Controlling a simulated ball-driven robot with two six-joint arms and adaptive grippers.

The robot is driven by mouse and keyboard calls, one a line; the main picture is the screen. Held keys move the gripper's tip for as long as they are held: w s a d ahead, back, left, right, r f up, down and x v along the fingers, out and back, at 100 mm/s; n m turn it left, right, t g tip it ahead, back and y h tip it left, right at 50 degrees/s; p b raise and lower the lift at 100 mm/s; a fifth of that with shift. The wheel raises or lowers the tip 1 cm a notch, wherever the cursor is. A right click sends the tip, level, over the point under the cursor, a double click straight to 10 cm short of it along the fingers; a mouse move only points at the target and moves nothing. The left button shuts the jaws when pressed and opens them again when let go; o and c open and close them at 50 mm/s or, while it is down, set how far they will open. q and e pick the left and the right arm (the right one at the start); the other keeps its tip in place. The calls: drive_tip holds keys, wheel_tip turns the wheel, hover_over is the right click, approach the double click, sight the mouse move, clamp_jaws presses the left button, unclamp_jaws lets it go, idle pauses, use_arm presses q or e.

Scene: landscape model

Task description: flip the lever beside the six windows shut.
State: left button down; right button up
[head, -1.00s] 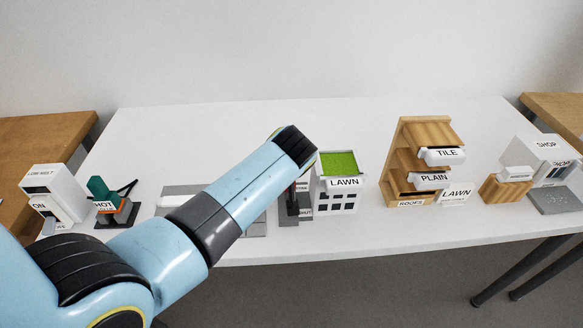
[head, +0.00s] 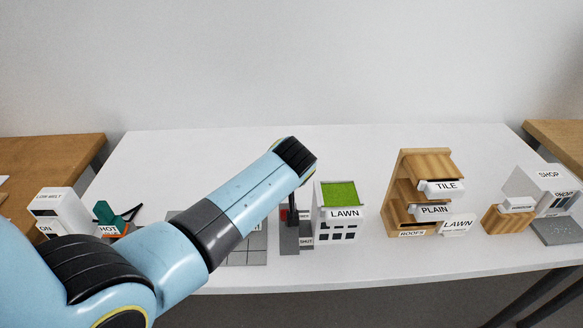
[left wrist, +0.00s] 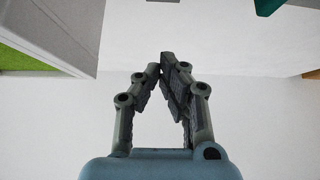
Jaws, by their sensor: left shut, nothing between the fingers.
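The six-window model is a white house (head: 340,234) with dark windows and a green lawn roof (head: 339,193), labelled LAWN. Directly left of it stands a dark upright lever unit (head: 289,236) on a grey base, with a red patch and a tag reading SHUT (head: 306,242). My left arm crosses in front, its wrist end just above the lever unit, and hides part of it; I cannot tell the lever's position. In the left wrist view my left gripper (left wrist: 168,62) is shut and empty, apart from everything visible.
Left of the lever lies a grey tiled plate (head: 245,250), partly behind my arm. Further left are a HOT tool (head: 107,215) and a white box (head: 60,208). A wooden roof rack (head: 403,190) and a SHOP model (head: 541,183) stand right. The table behind is clear.

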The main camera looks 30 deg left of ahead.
use_arm(q)
drive_tip(key=v, duration=0.9)
drive_tip(key=shift+w+r, duration=0.25)
drive_tip(key=shift+r, duration=0.3)
use_arm(e)
drive_tip(key=shift+w+d, duration=0.25)
drive_tip(key=shift+w, duration=0.25)
use_arm(q)
drive_tip(key=shift+a, duration=0.1)
use_arm(e)
drive_tip(key=shift+r, duration=0.1)
